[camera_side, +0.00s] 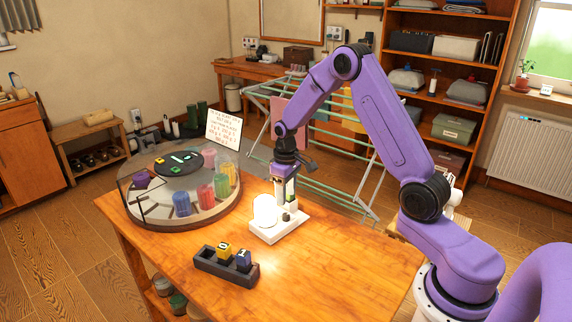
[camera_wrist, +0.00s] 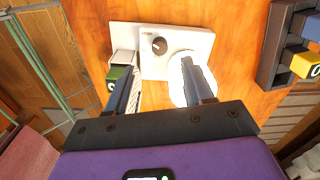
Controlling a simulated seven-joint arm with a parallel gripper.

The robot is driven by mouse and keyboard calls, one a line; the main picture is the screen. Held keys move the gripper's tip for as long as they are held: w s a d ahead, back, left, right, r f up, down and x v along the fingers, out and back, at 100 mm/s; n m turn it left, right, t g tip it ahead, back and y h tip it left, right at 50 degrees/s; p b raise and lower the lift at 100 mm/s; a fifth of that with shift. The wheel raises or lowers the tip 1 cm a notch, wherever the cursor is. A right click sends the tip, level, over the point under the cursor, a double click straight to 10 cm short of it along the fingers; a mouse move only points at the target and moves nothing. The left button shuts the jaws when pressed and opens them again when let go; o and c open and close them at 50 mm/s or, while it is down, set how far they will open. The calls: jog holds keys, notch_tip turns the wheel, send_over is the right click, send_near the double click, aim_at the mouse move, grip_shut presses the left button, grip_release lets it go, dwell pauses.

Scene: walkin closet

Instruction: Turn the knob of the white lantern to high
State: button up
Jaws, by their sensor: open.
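The white lantern stands on the wooden table, its pale base (camera_side: 277,229) under my gripper (camera_side: 287,186) in the side view. Its globe (camera_side: 265,210) is glowing. In the wrist view the lantern base (camera_wrist: 190,42) carries a dark round knob (camera_wrist: 159,46) with a light mark. My gripper (camera_wrist: 159,70) is open and empty, its two fingers apart and pointing down toward the lantern. The knob shows beyond the gap between the fingertips, not held. The right finger overlaps the bright globe (camera_wrist: 182,94) in this view. The knob's exact setting is too small to read.
A dark tray (camera_side: 212,267) holds a yellow block (camera_side: 224,250) and a blue block (camera_side: 244,259). A round glass-sided case (camera_side: 150,212) with coloured pots stands left. A green block (camera_wrist: 120,78) shows beside the left finger. The table's front right is clear.

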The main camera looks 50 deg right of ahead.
notch_tip(320, 180, up, 10)
dwell(0.4)
jog(key=s+a+r+n, duration=0.3)
jog(key=s+a+n, duration=0.2)
jog(key=s+a, duration=0.95)
jog(key=s+a+n, duration=0.1)
jog(key=s+n, duration=0.4)
jog(key=s, duration=1.4)
jog(key=shift+n, duration=0.3)
